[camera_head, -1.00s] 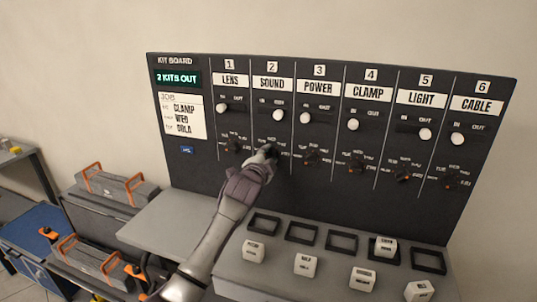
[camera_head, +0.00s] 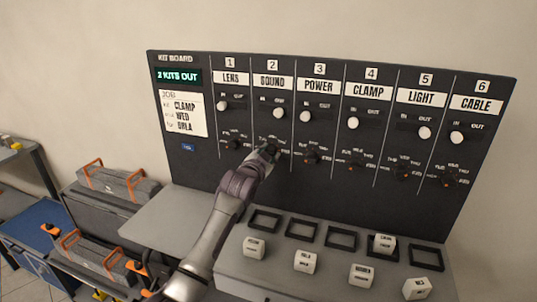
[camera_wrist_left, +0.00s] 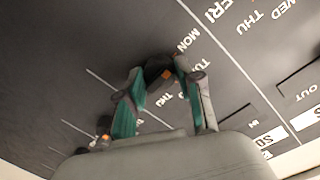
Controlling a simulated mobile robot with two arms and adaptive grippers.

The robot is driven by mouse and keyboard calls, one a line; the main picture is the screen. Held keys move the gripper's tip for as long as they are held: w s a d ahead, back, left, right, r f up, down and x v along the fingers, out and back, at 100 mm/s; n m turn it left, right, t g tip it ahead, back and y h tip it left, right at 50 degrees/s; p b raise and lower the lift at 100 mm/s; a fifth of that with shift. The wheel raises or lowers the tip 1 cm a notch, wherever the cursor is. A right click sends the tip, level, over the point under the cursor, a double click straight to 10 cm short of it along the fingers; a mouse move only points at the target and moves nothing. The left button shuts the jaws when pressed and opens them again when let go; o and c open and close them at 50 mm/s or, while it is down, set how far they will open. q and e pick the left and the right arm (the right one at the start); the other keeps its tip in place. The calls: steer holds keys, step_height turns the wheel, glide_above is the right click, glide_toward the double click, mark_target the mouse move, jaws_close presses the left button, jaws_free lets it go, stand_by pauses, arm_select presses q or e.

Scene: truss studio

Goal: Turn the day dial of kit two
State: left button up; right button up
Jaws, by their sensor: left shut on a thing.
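The kit board (camera_head: 330,200) is a tall dark panel with six numbered columns. Column two, SOUND (camera_head: 272,81), has a day dial that my left gripper (camera_head: 268,151) mostly hides in the head view. In the left wrist view the dial (camera_wrist_left: 155,66) is a dark knob with an orange mark, between the two green-and-grey fingers of my left gripper (camera_wrist_left: 160,78). The gripper is shut on it. Day words are printed around the dials, and its exact setting is hard to read. My right gripper is not in view.
Neighbouring dials for LENS (camera_head: 234,144) and POWER (camera_head: 311,158) sit close on either side. White slider knobs (camera_head: 278,113) are above. A job card (camera_head: 184,114) reads CLAMP, WED, ORLA. Labelled white cubes (camera_head: 305,261) and black frames (camera_head: 300,229) are on the ledge below.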

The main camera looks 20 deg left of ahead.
arm_select(q)
steer(key=o, duration=1.2)
steer(key=shift+c, duration=0.2)
steer(key=shift+s, duration=0.1)
steer(key=s+r, duration=0.1)
steer(key=s, duration=1)
steer(key=shift+s+a, duration=0.25)
steer(key=shift+s, duration=0.1)
steer(key=shift+r, duration=0.1)
